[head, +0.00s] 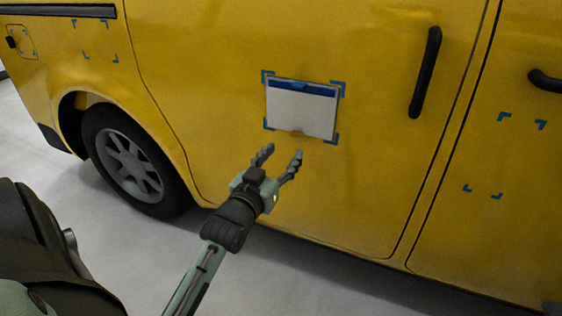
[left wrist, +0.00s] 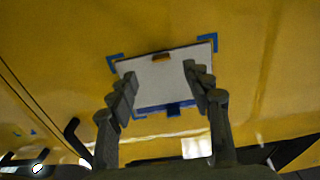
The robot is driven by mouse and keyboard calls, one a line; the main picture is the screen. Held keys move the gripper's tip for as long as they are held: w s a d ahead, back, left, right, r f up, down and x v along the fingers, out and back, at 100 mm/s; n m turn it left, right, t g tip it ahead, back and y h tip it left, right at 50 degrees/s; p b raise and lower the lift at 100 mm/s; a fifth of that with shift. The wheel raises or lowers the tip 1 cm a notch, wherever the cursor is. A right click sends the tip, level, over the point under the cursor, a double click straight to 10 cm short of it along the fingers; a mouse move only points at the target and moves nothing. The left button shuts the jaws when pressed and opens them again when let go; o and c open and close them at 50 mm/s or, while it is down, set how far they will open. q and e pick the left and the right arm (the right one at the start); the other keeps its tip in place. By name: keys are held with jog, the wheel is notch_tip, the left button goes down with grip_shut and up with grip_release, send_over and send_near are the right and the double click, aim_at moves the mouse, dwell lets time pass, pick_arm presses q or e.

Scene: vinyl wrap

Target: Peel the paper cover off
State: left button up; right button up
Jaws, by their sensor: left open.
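A white paper cover (head: 300,113) lies flat on the yellow van door, with a blue strip (head: 322,91) along its top edge. A small brown tab (head: 296,133) sits at its lower edge. Blue corner marks frame the panel. My left gripper (head: 281,154) is open and empty, just below the panel in the head view. In the left wrist view, the fingers of the gripper (left wrist: 159,74) stand apart in front of the paper (left wrist: 157,90). The brown tab (left wrist: 161,57) shows at the upper edge there. My right gripper is not in view.
The yellow van (head: 220,60) has a black door handle (head: 425,72) right of the panel. Empty blue corner marks (head: 541,125) show farther right, and others (head: 112,57) above the wheel (head: 129,163). The pale floor around the van's left side is clear.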

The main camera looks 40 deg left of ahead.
aim_at(297, 116)
pick_arm(q)
jog(key=x, duration=0.7)
jog(key=shift+w+a+r, duration=0.1)
jog(key=shift+w+a, duration=0.05)
jog(key=shift+w, duration=0.15)
grip_shut()
jog(key=c, duration=0.8)
grip_release()
grip_shut()
jog(key=shift+s+p, duration=0.55)
jog(key=shift+s, duration=0.15)
